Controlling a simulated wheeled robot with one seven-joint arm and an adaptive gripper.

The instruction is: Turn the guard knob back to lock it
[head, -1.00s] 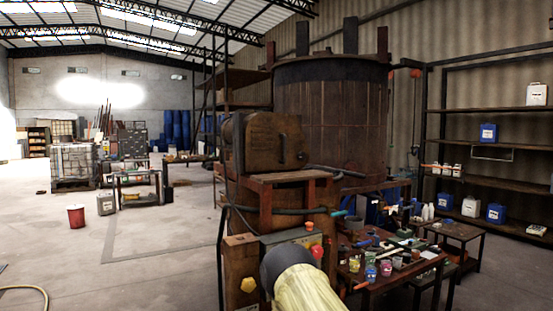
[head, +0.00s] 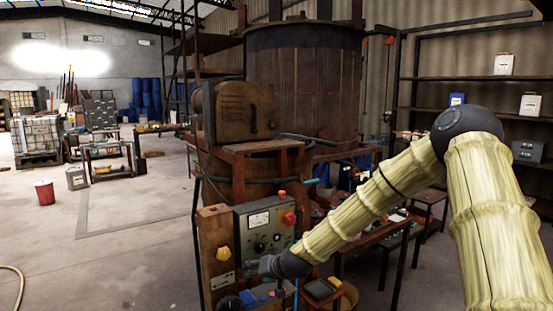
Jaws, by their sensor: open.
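A yellow knob (head: 222,252) sits on the rusty narrow cabinet left of the grey control panel (head: 245,240). The panel carries a white gauge, small dark knobs (head: 259,247) and a red button (head: 289,218). No readable label shows which of these is the guard knob, and I cannot tell its turn position. My gripper (head: 262,268) is a small dark shape at the end of my arm, in front of the panel's lower part and right of the yellow knob. Its fingers are hard to make out, but it is open. I see nothing held in it.
A large rusty vat (head: 305,75) stands behind the machine. A bench (head: 372,238) with clutter is to the right, partly behind my arm. Shelving (head: 470,78) lines the right wall. A red bucket (head: 45,192) stands on the left floor, which is largely clear.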

